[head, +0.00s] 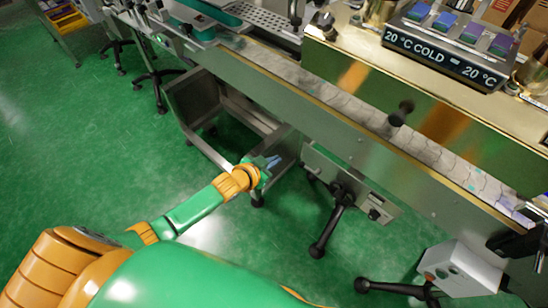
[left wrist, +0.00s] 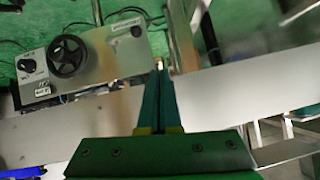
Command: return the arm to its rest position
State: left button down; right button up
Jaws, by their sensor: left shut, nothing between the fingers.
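My left arm, green and orange, reaches in from the lower left in the head view. My right gripper shows in neither view.
A long conveyor (head: 340,97) with a steel side runs diagonally across. A control box (left wrist: 70,62) with a black handwheel shows in the left wrist view. Green floor (head: 90,150) is clear at left.

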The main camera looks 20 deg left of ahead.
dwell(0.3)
pick_arm(q)
jog(key=s+a+f+n+g+y, duration=0.1)
jog(key=s+a+f+g, duration=0.15)
jog(key=s+f, duration=0.8)
jog(key=s+a+f+n+g+y, duration=0.15)
jog(key=s+f+g, duration=0.25)
jog(key=s+f, duration=0.6)
jog(key=s+f+g, duration=0.3)
jog(key=s, duration=1.4)
jog(key=shift+d+y+p, duration=0.2)
jog(key=shift+y+p, duration=0.15)
jog(key=shift+p, duration=0.05)
